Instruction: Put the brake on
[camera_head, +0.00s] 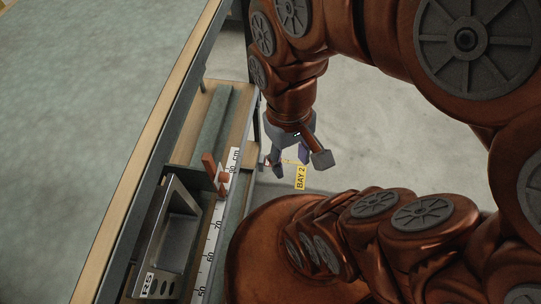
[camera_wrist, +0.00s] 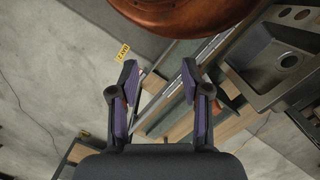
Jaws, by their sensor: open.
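An orange-red lever (camera_head: 209,165), which looks like the brake, stands upright at the end of the steel sink, beside the white scale strip (camera_head: 219,215). In the wrist view a reddish-brown part (camera_wrist: 228,85) shows between my right finger and the sink; I cannot tell surely that it is the lever. My gripper (camera_head: 299,160) hangs to the right of the lever, apart from it, past the rack's edge. In the wrist view my gripper (camera_wrist: 159,80) is open with nothing between its fingers.
The steel sink (camera_head: 152,240) is set in the rack, and shows at upper right in the wrist view (camera_wrist: 264,85). A long worktop edge (camera_head: 150,140) runs along the left. A yellow BAY 2 tag (camera_head: 300,178) is near my gripper. Concrete floor (camera_head: 390,130) is open on the right.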

